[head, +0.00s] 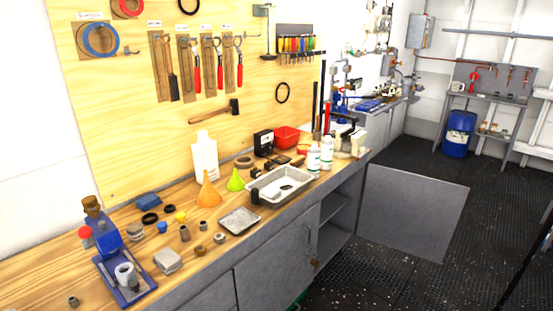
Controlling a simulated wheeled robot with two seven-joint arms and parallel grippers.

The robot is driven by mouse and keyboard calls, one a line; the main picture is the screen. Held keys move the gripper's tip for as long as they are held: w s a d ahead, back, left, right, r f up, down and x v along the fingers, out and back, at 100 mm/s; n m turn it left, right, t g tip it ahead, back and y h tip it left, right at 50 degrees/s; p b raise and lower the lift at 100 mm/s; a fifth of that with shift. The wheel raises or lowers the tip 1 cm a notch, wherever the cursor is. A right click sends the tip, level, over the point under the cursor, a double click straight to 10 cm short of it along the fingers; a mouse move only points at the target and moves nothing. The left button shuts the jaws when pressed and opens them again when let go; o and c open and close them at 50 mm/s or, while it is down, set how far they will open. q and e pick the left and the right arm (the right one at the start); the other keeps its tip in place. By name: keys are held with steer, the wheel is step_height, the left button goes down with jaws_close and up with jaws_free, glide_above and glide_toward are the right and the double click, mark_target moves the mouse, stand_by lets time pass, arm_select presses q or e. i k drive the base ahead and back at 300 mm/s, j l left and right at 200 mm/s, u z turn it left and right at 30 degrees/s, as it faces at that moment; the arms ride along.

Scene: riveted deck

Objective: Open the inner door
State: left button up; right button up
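A grey cabinet runs under the wooden workbench. One flat grey door (415,212) stands swung open at the cabinet's right end, out over the dark floor. Beside it an open compartment (341,212) shows a shelf. To its left a grey door (305,245) looks shut, with a small handle (308,234) near its right edge. Another grey front panel (212,295) lies further left, cut by the picture's lower edge. I cannot tell from this view which door is the inner one. Neither of my grippers is in view.
The bench top (55,262) is crowded with a metal tray (262,199), an orange funnel (208,196), bottles and small parts. Tools hang on the wooden wall board (130,150). A blue drum (458,135) stands at the back right.

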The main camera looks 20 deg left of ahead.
mark_target(271, 278)
steer(key=i+l+u, duration=0.2)
steer(key=u, duration=0.25)
steer(key=i+l+u, duration=0.15)
steer(key=l+u, duration=0.15)
steer(key=u, duration=0.15)
steer(key=i+l+u, duration=0.1)
steer(key=l+u, duration=0.3)
steer(key=i+l+u, duration=0.1)
steer(key=l+u, duration=0.15)
steer(key=u, duration=0.2)
steer(key=l+u, duration=0.15)
steer(key=l, duration=0.5)
steer(key=l+u, duration=0.2)
steer(key=l, duration=0.4)
steer(key=k+l+u, duration=0.15)
steer(key=l, duration=0.5)
steer(key=l+u, duration=0.15)
steer(key=l, duration=0.5)
steer(key=k+l, duration=0.1)
steer(key=l, duration=0.4)
steer(key=k+l, duration=0.1)
steer(key=l, duration=0.9)
steer(key=k+l, duration=0.15)
steer(key=l, duration=0.35)
